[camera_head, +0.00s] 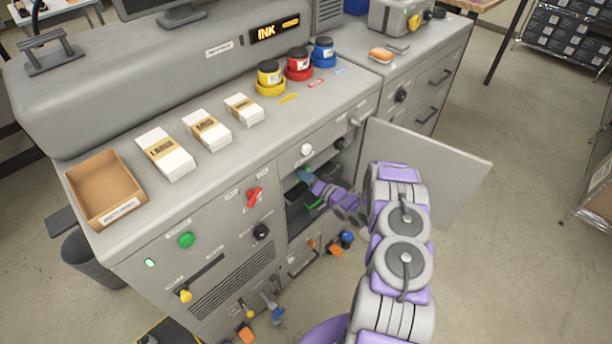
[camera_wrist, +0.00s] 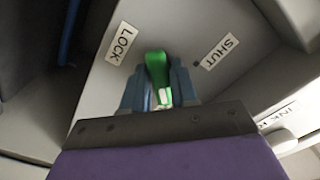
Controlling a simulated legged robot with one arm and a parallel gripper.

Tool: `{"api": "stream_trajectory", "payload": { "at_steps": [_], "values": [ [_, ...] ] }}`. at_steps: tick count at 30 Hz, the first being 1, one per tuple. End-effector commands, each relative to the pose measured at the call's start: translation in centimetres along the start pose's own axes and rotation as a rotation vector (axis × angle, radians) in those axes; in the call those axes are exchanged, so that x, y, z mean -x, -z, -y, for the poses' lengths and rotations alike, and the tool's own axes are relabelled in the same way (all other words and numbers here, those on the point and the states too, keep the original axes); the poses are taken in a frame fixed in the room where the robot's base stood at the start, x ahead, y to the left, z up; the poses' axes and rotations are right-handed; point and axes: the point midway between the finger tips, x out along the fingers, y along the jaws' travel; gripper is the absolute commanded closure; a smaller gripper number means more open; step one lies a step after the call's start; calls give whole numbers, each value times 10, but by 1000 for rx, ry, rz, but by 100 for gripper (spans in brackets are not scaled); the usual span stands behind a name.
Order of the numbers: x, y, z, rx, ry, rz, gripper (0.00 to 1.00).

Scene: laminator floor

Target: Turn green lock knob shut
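In the wrist view the green lock knob (camera_wrist: 156,66) stands out from a grey panel, between a LOCK label (camera_wrist: 121,43) on the left and a SHUT label (camera_wrist: 219,52) on the right. Its long end points up in the picture, between the two labels. My gripper (camera_wrist: 162,88) has one blue-grey finger on each side of the knob, close against it. The knob's lower end, with a white mark, shows between the fingers. In the head view my gripper (camera_head: 306,176) reaches into the open cabinet compartment, and the knob cannot be clearly made out there.
The cabinet door (camera_head: 432,165) hangs open to the right of my arm. A red knob (camera_head: 254,197) and a green button (camera_head: 186,240) are on the machine front. Yellow (camera_head: 269,78), red (camera_head: 298,65) and blue (camera_head: 323,52) ink pots stand on top.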

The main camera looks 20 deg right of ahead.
Motion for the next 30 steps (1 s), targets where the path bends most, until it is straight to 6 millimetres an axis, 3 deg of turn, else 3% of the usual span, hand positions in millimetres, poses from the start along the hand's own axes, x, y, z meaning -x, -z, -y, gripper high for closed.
{"api": "stream_trajectory", "payload": {
  "at_steps": [6,17,30],
  "values": [
    [1,0,-2,-2,-5,0,100],
    [1,0,-4,43,-7,0,100],
    [1,0,-5,370,-9,2,100]
  ]
}}
